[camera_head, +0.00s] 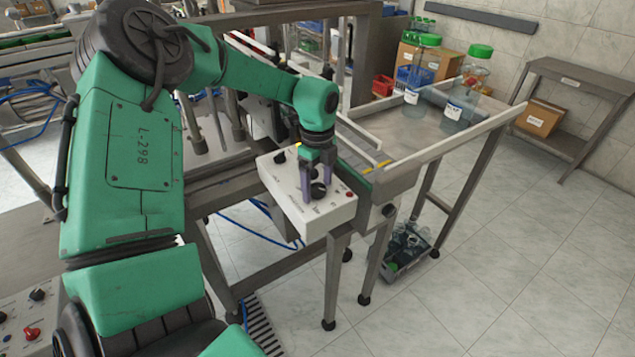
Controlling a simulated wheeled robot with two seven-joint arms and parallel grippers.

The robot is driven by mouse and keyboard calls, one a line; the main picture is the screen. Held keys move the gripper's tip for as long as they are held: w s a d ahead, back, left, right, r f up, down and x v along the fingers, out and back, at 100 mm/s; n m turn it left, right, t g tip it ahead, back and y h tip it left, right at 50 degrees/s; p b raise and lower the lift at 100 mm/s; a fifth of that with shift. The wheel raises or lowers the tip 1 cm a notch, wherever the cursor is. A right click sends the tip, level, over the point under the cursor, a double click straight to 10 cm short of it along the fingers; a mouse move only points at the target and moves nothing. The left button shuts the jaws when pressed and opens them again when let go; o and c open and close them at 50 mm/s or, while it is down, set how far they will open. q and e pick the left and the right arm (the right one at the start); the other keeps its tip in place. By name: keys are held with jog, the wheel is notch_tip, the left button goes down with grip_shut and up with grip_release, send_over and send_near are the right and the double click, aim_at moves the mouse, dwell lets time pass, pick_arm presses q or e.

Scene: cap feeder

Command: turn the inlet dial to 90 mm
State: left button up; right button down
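A white control box (336,214) sits at the near end of the conveyor frame. It carries a black dial (318,190) near its front right, another black knob (280,157) at its back left and a red button (349,194). The labels are too small to read, so I cannot tell which is the inlet dial. My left gripper (317,188) points down over the box, its purple fingers apart on either side of the front dial. Whether they touch it is not clear. My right gripper is out of view.
A metal table (397,138) with raised rails holds large clear jars with green lids (459,106). A crate of clear bottles (408,250) is on the floor below. Another panel with knobs (14,307) is at lower left.

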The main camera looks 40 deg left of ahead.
pick_arm(q)
grip_shut()
jog(key=shift+f+b, duration=0.15)
jog(key=shift+b, duration=0.25)
jog(key=shift+f+m+b, duration=0.15)
jog(key=shift+m+b, duration=1.05)
jog(key=shift+m, duration=0.3)
jog(key=shift+r, duration=0.3)
jog(key=shift+o, duration=0.3)
grip_release()
jog(key=shift+o, duration=0.3)
jog(key=shift+r, duration=0.1)
